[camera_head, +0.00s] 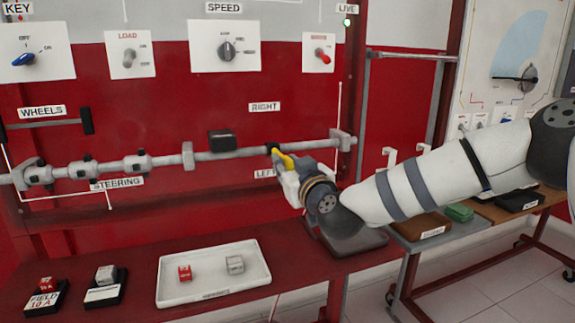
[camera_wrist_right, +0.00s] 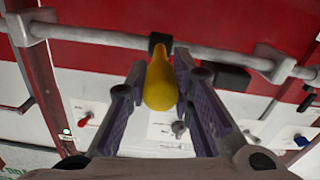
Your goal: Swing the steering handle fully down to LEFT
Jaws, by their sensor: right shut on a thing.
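The yellow steering handle (camera_head: 287,161) sticks out from a black hub on the grey horizontal steering shaft (camera_head: 310,147), in front of the red panel. In the head view it points out from the shaft, slightly down and right. The RIGHT label (camera_head: 264,106) is above the shaft; the LEFT label (camera_head: 264,173) is below it, partly covered by my gripper. My right gripper (camera_head: 283,167) is shut on the handle. In the right wrist view, the handle (camera_wrist_right: 161,85) lies between the two fingers of the gripper (camera_wrist_right: 158,75). My left gripper is out of view.
A black block (camera_head: 222,140) sits on the shaft to the left. Below, the red bench holds a white tray (camera_head: 170,292) with two small blocks, plus two black-based blocks. Knobs and switches line the upper panel. A side table (camera_head: 410,242) stands at right.

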